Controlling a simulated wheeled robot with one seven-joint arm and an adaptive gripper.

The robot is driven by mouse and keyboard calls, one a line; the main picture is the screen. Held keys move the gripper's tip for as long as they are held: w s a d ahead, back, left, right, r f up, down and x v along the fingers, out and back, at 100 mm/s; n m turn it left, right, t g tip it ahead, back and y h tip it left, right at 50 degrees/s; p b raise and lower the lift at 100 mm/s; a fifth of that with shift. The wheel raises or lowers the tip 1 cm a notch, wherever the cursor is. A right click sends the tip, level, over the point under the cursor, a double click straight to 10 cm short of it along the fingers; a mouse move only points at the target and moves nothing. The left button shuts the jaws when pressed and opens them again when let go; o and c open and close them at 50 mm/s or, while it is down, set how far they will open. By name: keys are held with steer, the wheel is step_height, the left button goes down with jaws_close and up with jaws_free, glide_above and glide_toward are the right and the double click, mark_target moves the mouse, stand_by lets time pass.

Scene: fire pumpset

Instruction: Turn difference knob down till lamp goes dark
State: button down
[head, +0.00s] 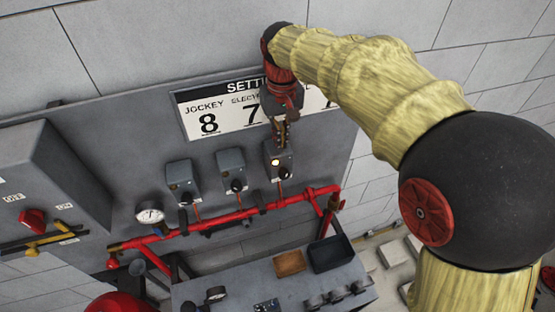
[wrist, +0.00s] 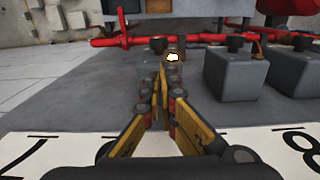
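Three grey switch boxes hang on the panel in the head view: left (head: 182,181), middle (head: 231,171) and right (head: 278,160). The right box has a glowing lamp (head: 275,162) and a dark knob (head: 284,173) below it. The glowing lamp also shows in the wrist view (wrist: 173,57), just beyond my fingertips. My gripper (head: 280,146) points down at the top of the right box. Its yellow and black fingers (wrist: 164,75) are close together with nothing visible between them. In the wrist view the fingers hide most of that box. No label naming the difference knob is readable.
A white settings sign (head: 215,112) with large numbers is behind my gripper, partly covered by my arm. A red pipe (head: 225,219) runs below the boxes, with a gauge (head: 150,212) at left. A grey cabinet (head: 265,285) stands below, with a dark tray (head: 331,254).

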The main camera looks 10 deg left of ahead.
steer(key=shift+s+d+f, duration=0.15)
steer(key=shift+d+f, duration=0.05)
steer(key=shift+f, duration=0.2)
steer(key=shift+s+d+f, duration=0.1)
steer(key=shift+d+f, duration=0.05)
steer(key=shift+f, duration=0.25)
steer(key=shift+r, duration=0.3)
step_height(320, 180, up, 6)
steer(key=p, duration=0.4)
steer(key=shift+r, duration=0.15)
steer(key=shift+w+a, duration=0.1)
steer(key=shift+w, duration=0.05)
